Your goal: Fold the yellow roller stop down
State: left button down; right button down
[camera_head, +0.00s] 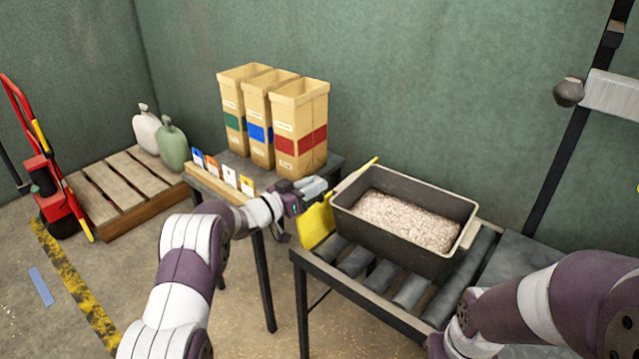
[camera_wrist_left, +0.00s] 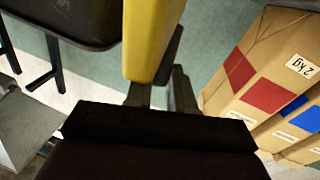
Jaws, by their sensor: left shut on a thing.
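The yellow roller stop (camera_head: 316,222) stands raised across the left end of the roller table (camera_head: 410,292). A thin yellow part of it also shows behind the tub. My left gripper (camera_head: 316,190) is at the stop's upper edge, left of the tub. In the left wrist view the yellow stop (camera_wrist_left: 151,40) lies between the fingers (camera_wrist_left: 158,90), and the gripper is shut on it. The dark tub (camera_head: 350,222) of grain (camera_head: 407,220) sits on the rollers just right of the stop. My right forearm shows at the lower right; its gripper is out of view.
A side table (camera_head: 238,165) behind my left arm carries several cardboard bins (camera_head: 300,125) and a wooden card holder (camera_head: 205,184). A pallet with sacks (camera_head: 172,145) and a red hand truck (camera_head: 58,195) stand at the left. Rollers in front of the tub are bare.

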pick_arm(q)
jog(key=w+a+f+n+t+b, duration=0.1)
jog(key=w+a+f+n+b, duration=0.1)
jog(key=w+a+f+n, duration=0.1)
jog(key=shift+w+a+n, duration=0.5)
jog(key=shift+a+n, duration=0.8)
jog(key=shift+a, duration=0.05)
jog(key=shift+f, duration=0.1)
jog(key=c, duration=1.2)
grip_release()
jog(key=shift+c, duration=0.2)
jog(key=p+v, duration=0.3)
jog(key=v, duration=0.9)
jog(key=shift+s+a, duration=0.2)
jog(key=shift+a, duration=0.05)
